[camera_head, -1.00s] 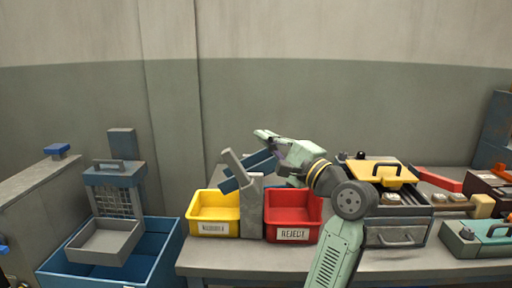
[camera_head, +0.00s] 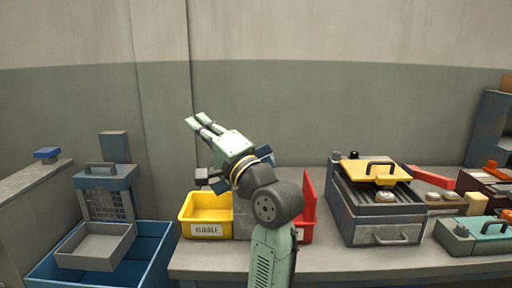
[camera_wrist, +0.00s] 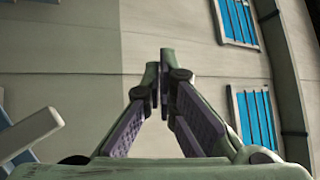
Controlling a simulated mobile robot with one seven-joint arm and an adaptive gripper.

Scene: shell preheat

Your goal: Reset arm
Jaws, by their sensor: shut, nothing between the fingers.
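My gripper (camera_head: 199,121) is raised above the bench in the head view, pointing up and to the left, in front of the wall. Its fingers are shut and hold nothing. In the wrist view my gripper (camera_wrist: 164,92) shows its two fingertips together, with a wall and barred windows beyond. My arm hides most of the red bin (camera_head: 308,205) and part of the grey and blue fixture behind it.
A yellow bin (camera_head: 207,214) stands on the bench (camera_head: 215,262). Right of my arm is a grey box with a yellow lid (camera_head: 372,174); a teal case (camera_head: 482,236) is farther right. A blue crate (camera_head: 152,248) with a grey tray (camera_head: 95,246) is at left.

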